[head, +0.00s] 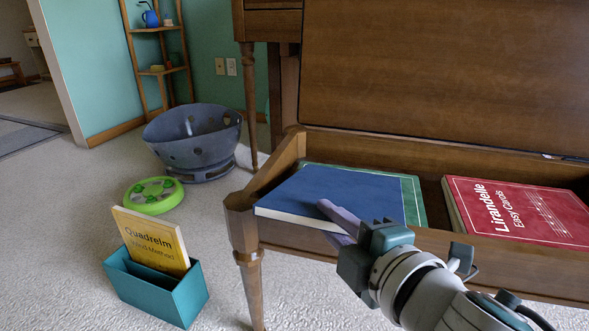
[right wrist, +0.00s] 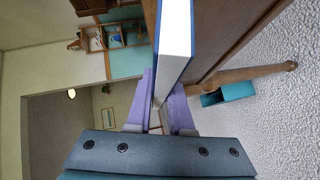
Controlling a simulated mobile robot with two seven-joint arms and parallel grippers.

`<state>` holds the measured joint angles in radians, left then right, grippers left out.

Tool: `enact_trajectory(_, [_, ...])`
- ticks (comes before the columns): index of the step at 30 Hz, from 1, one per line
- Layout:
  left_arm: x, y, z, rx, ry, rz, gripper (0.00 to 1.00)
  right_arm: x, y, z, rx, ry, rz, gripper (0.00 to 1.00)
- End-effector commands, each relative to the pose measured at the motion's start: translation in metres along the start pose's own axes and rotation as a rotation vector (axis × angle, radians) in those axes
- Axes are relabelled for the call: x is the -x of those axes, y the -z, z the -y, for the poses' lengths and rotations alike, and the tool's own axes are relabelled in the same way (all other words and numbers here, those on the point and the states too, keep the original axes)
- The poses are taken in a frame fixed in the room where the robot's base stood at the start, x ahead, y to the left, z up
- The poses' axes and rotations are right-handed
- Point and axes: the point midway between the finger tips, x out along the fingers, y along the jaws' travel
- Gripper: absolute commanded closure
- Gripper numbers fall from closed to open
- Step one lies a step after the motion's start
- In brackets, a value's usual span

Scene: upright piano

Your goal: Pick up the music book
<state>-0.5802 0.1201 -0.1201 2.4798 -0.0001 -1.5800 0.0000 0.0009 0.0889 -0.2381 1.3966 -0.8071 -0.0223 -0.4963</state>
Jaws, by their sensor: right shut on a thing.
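A blue book (head: 335,193) lies at the left end of the open wooden bench compartment (head: 480,260), over a green book (head: 413,195), its near edge reaching the front rim. My right gripper (head: 335,217) is shut on the near edge of the blue book. In the right wrist view the blue book (right wrist: 175,40) stands out between the purple fingers, white page edges facing the camera. A red book (head: 520,208) titled "Lirandelle Easy Carols" lies at the right of the compartment. My left gripper is not in view.
A raised wooden panel (head: 430,70) stands behind the compartment. On the carpet at left are a teal box (head: 160,290) holding a yellow book (head: 150,240), a green disc toy (head: 152,203) and a dark basket (head: 195,145). A corner shelf (head: 160,70) stands behind.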

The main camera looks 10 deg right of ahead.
Motion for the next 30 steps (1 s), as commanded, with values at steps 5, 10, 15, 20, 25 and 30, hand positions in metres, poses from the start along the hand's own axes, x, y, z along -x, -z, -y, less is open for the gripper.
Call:
enact_trajectory(5, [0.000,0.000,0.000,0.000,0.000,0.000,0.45,0.000,0.000,0.000,0.000,0.000,0.000,1.00])
enact_trajectory(10, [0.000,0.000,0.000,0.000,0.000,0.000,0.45,0.000,0.000,0.000,0.000,0.000,0.000,1.00])
enact_trajectory(15, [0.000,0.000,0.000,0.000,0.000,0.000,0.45,0.000,0.000,-0.001,0.001,-0.003,-0.002,1.00])
enact_trajectory(20, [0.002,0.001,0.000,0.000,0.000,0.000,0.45,0.000,0.001,-0.004,0.001,-0.003,-0.002,1.00])
enact_trajectory(25, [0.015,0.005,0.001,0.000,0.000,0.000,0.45,0.003,0.003,-0.018,0.002,-0.003,-0.001,1.00])
enact_trajectory(30, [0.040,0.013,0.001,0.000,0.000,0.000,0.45,0.009,0.009,-0.047,0.004,-0.004,-0.002,1.00])
